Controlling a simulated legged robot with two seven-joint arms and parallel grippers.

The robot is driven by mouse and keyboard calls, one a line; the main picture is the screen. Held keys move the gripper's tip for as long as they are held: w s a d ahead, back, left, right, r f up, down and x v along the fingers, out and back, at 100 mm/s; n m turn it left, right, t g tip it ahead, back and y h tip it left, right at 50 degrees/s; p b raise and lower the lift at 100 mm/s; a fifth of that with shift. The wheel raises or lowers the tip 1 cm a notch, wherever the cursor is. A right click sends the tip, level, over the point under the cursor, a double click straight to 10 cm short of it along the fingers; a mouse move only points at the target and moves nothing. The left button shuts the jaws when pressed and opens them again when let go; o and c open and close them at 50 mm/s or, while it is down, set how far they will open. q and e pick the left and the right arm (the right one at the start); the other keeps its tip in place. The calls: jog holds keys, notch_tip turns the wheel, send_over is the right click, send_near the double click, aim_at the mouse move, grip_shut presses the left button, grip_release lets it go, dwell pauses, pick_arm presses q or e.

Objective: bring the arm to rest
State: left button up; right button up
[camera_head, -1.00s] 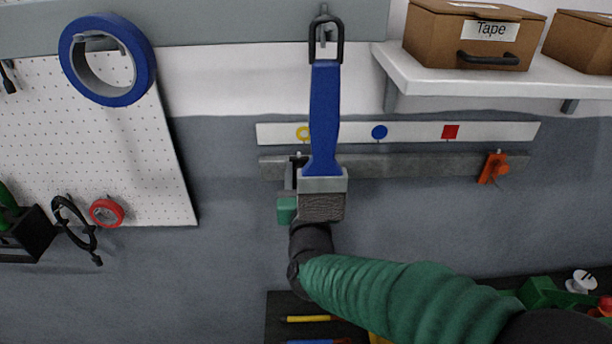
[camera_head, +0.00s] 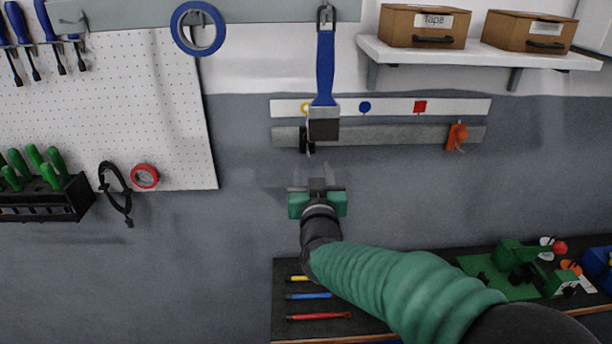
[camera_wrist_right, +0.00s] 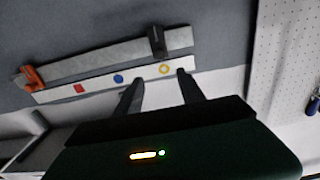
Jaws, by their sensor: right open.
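My right gripper (camera_head: 312,172) is open and empty in front of the bare grey wall, below the grey rail. Its green arm reaches in from the lower right. In the right wrist view its two dark fingers (camera_wrist_right: 160,92) stand apart with nothing between them. My left gripper is not in view.
A grey rail (camera_head: 380,133) holds an orange clip (camera_head: 457,136) and a black clip (camera_wrist_right: 157,42). A blue-handled brush (camera_head: 325,75) hangs in front of it. A shelf (camera_head: 480,52) with brown boxes is upper right. Below is a workbench (camera_head: 385,270) with tools.

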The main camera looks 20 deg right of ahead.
jog(key=s+a+f+n+g+y+b, duration=0.1)
jog(key=s+a+f+g+y+b, duration=0.2)
jog(key=f, duration=1)
jog(key=s+a+f+n+g+y+b, duration=0.15)
jog(key=s+f+g+b, duration=0.35)
jog(key=f, duration=0.8)
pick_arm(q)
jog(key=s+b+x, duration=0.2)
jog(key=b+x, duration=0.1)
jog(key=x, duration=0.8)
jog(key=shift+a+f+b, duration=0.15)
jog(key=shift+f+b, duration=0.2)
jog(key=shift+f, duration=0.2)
pick_arm(e)
jog(key=s+d+f+g, duration=0.2)
jog(key=s+f+g, duration=0.4)
jog(key=s+f, duration=1)
jog(key=s, duration=0.3)
jog(key=shift+s+d+g, duration=0.25)
jog(key=shift+d+g, duration=0.15)
jog(key=shift+d+f+n, duration=0.1)
jog(key=shift+d+n, duration=0.05)
jog(key=shift+n, duration=0.1)
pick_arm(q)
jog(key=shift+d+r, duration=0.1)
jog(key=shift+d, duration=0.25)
pick_arm(e)
jog(key=shift+d, duration=0.25)
